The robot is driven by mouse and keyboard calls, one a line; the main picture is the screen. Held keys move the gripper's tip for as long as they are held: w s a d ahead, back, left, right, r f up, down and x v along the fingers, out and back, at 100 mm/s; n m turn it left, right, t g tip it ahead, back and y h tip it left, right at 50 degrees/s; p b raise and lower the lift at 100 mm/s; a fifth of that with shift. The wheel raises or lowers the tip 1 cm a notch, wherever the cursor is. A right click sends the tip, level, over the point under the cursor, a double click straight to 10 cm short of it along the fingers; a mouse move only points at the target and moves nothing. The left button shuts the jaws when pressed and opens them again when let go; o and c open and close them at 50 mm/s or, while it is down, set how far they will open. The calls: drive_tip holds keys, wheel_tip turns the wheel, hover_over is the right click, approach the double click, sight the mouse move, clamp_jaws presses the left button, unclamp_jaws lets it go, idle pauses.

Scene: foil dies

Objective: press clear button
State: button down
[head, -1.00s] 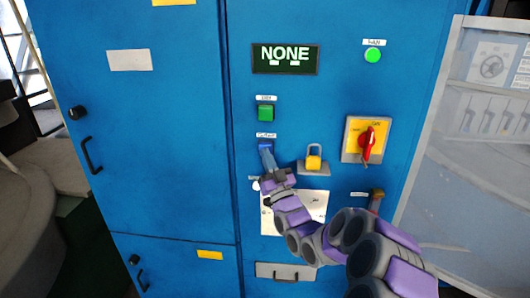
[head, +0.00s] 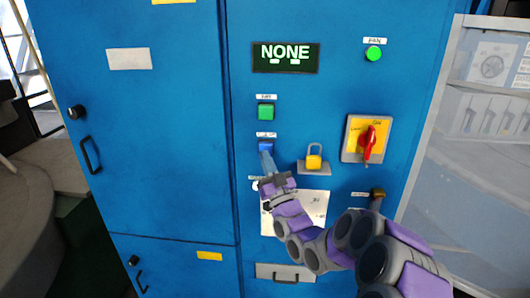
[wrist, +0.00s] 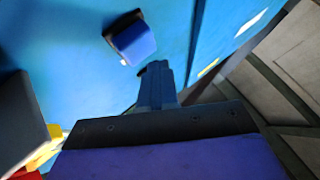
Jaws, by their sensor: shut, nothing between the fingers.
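The blue button (head: 265,146) sits under a small white label on the blue cabinet; I take it as the clear button, though the label is too small to read surely. It also shows in the wrist view (wrist: 134,42), standing out from the panel in a dark housing. My gripper (head: 267,160) is shut and empty, its tip just below the button in the head view. In the wrist view my gripper tip (wrist: 155,70) is to the lower right of the button, with a visible gap between them.
A display (head: 286,58) reads NONE. A green button (head: 266,112) is above the blue one, and a lit green lamp (head: 373,54) is at upper right. A yellow padlock (head: 314,158) and a red rotary switch (head: 368,140) stick out to the right.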

drive_tip(key=s+b, duration=0.2)
drive_tip(key=s, duration=0.2)
drive_tip(key=shift+s, duration=0.35)
drive_tip(key=shift+a, duration=0.1)
idle(0.3)
